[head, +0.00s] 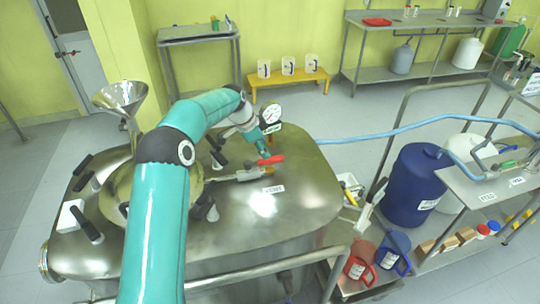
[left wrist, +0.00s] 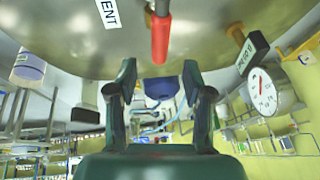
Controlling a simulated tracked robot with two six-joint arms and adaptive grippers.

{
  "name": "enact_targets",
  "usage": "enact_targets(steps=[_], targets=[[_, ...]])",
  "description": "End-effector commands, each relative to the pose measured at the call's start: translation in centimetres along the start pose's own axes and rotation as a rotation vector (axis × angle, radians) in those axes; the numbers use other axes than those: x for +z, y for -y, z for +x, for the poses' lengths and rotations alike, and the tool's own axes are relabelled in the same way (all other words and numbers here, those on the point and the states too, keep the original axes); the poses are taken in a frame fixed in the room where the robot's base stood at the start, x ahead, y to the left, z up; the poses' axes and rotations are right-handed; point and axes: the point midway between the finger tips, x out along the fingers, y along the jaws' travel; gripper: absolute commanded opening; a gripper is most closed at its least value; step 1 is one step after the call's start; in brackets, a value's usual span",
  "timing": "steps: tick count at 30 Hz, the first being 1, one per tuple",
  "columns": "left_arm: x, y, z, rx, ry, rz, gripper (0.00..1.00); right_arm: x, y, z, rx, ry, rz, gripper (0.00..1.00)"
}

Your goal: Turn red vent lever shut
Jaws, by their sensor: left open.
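The red vent lever (head: 271,160) sits on a metal valve pipe on top of the steel reactor (head: 300,200). A white label (head: 273,189) lies on the lid beside the pipe. My left gripper (head: 263,152) is just behind the lever, at the end of the teal arm reaching across the lid. In the left wrist view the gripper (left wrist: 158,78) is open, its two fingers apart with nothing between them. The red lever (left wrist: 160,38) shows just above the gap between the fingertips there. My right gripper is not in view.
A steel funnel (head: 120,98) and several black clamp handles surround the round hatch at left. A blue hose (head: 400,131) runs to the right. The lid's right part is clear.

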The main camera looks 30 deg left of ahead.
Motion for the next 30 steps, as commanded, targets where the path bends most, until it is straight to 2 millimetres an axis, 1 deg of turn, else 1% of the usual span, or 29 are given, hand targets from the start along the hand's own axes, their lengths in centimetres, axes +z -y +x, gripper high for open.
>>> enact_targets(steps=[1, 3, 6, 9, 12, 15, 23, 24, 26, 30], targets=[[-0.1, -0.1, 1.0, 0.004, 0.002, 0.000, 0.51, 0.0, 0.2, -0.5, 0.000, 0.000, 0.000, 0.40], [-0.1, 0.0, 2.4, 0.003, 0.001, 0.000, 0.51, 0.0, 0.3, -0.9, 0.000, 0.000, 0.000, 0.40], [-0.1, -0.1, 4.2, 0.003, 0.001, 0.001, 0.51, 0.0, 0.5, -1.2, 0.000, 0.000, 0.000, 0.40], [-0.2, 0.0, 5.4, 0.002, 0.000, 0.001, 0.51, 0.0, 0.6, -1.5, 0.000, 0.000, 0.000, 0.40], [-0.1, 0.0, 6.3, 0.001, 0.000, 0.001, 0.51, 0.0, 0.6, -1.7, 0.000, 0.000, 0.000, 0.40], [-0.1, 0.0, 6.7, 0.000, -0.001, 0.001, 0.51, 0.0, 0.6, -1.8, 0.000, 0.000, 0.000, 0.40], [-0.1, 0.0, 6.8, 0.000, -0.001, 0.001, 0.51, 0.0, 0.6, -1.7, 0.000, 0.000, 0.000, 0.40], [-0.1, 0.0, 6.8, 0.000, -0.001, 0.001, 0.47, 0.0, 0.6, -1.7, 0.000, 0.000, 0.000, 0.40], [-0.1, 0.0, 6.8, 0.000, -0.001, 0.001, 0.37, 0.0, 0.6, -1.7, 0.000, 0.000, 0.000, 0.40], [-0.1, 0.0, 6.8, 0.000, 0.000, 0.001, 0.14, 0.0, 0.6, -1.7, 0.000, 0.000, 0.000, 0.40]])
